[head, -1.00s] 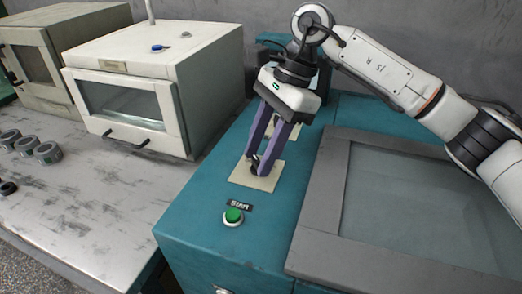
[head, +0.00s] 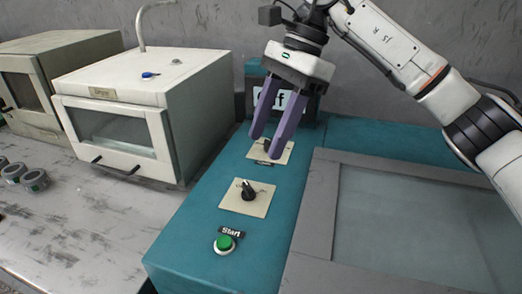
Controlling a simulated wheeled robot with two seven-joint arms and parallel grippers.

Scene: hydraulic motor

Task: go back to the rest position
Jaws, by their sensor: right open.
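My right gripper (head: 266,147) shows in the head view with its two purple fingers pointing down. It is open and empty, in front of the far square plate (head: 282,155) on the teal machine (head: 210,210). A black knob (head: 249,190) stands on the nearer beige plate (head: 236,202), clear of the fingers. A green start button (head: 224,243) sits in front of it, beside a "Start" label. My left gripper is not in view.
A white box oven (head: 150,100) with a glass door stands on the grey bench at left, an older beige one (head: 40,80) beyond it. Several grey rings (head: 33,180) lie on the bench. A grey-framed glass panel (head: 330,225) fills the right.

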